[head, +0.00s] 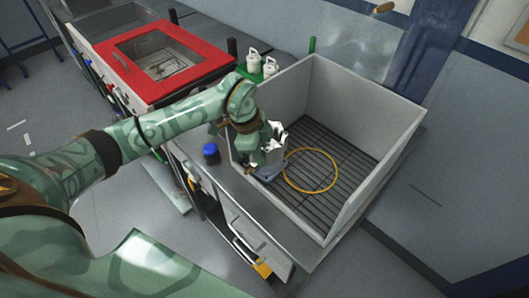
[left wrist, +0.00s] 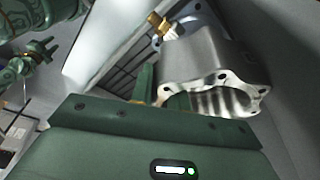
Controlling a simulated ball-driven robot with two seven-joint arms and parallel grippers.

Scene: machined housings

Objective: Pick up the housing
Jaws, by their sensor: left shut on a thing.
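The housing (head: 276,137) is a pale grey metal casting, partly hidden by my left gripper in the head view. In the left wrist view the housing (left wrist: 200,62) shows its flanged open end with bolt holes, and a brass fitting (left wrist: 158,24) stands at its upper left. My left gripper (head: 262,153) is shut on the housing at the near left side of a grey-walled bin (head: 372,92). Its green fingers (left wrist: 150,84) reach behind the casting, so the exact contact is hidden.
A yellow ring (head: 311,189) lies on the bin's dark slatted floor. A blue-capped jar (head: 210,152) stands left of the bin on the bench. White bottles (head: 253,62) stand behind, near a red-framed box (head: 196,68). The bin's right side is clear.

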